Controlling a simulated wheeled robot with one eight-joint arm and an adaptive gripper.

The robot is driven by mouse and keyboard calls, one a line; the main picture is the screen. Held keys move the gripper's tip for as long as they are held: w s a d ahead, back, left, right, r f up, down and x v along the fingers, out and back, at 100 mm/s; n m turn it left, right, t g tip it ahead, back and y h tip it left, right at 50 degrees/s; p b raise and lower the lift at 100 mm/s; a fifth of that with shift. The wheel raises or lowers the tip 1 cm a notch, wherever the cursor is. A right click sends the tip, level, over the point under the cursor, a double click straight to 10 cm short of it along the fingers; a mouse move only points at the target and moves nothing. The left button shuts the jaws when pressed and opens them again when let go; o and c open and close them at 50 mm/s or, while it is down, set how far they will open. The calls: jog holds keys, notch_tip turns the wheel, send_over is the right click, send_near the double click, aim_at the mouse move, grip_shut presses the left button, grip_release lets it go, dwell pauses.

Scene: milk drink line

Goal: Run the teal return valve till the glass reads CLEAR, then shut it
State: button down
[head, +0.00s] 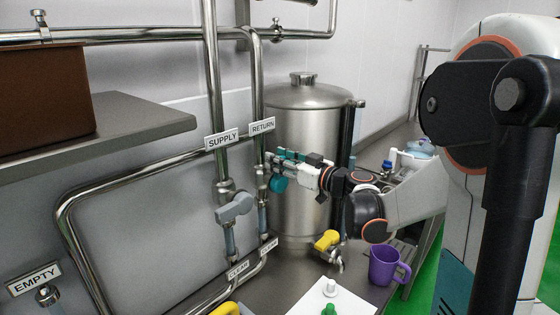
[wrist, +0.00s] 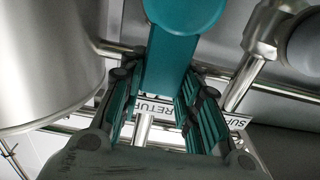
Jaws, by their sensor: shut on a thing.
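The teal return valve handle (head: 278,184) is on the right-hand vertical pipe, under the RETURN sign (head: 262,126). My gripper (head: 285,157) is at this handle and shut on it. In the wrist view the teal handle (wrist: 172,65) runs between my two fingers (wrist: 163,105), with its round end towards the top. The return sight glass (head: 263,217) is below the valve. A small plate (head: 268,245) under it appears to read CLEAR. The valve body is partly hidden by the gripper.
A grey valve handle (head: 235,208) is on the SUPPLY pipe to the left, with a CLEAR plate (head: 237,271) below. A steel tank (head: 305,115) stands behind my gripper. A yellow tap (head: 327,240) and purple mug (head: 388,266) are below. An EMPTY sign (head: 34,279) is at left.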

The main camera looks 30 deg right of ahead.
jog(key=shift+d, duration=0.15)
jog(key=w+d+f+m+b, duration=0.2)
jog(key=d+f+m+b, duration=0.4)
jog(key=m, duration=1.2)
jog(key=shift+w+d+f, duration=0.4)
jog(key=shift+f, duration=0.45)
jog(key=c, duration=1.2)
grip_release()
jog(key=shift+f, duration=0.1)
jog(key=shift+o, duration=0.2)
